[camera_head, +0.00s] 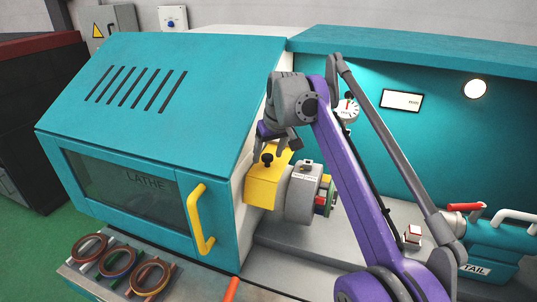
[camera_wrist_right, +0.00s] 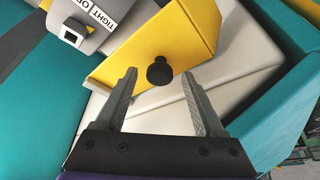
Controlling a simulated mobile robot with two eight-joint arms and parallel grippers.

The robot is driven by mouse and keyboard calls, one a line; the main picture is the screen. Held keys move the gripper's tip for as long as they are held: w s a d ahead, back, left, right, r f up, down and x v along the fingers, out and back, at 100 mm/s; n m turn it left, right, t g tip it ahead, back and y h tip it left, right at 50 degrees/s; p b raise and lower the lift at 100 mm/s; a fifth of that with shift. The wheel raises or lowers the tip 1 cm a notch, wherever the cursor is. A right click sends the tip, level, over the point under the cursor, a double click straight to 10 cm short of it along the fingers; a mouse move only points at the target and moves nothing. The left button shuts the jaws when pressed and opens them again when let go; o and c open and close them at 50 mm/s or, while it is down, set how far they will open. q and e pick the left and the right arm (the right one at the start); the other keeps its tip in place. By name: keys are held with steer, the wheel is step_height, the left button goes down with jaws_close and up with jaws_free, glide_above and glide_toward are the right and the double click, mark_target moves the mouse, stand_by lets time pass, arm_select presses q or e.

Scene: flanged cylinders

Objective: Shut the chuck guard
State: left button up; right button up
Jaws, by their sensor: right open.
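The chuck guard (camera_head: 262,187) is a yellow box-shaped cover with a black knob (camera_head: 267,159) on it. It sits against the headstock's pale side, and the grey chuck (camera_head: 300,200) to its right shows uncovered. In the right wrist view the guard (camera_wrist_right: 185,35) fills the top middle, and its knob (camera_wrist_right: 159,71) appears between my fingertips. My right gripper (camera_head: 277,143) is open and empty, pointing down just above the knob. I cannot tell whether a finger touches the guard. My left gripper is not in view.
The teal headstock housing (camera_head: 150,80) with a yellow handle (camera_head: 199,220) stands left. Several rings (camera_head: 118,262) lie at its front. A dial gauge (camera_head: 347,110) is behind my right arm, and the tailstock (camera_head: 500,240) with a red lever is at the right.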

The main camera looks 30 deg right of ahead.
steer(key=shift+c, duration=0.2)
jaws_close()
stand_by(1.3)
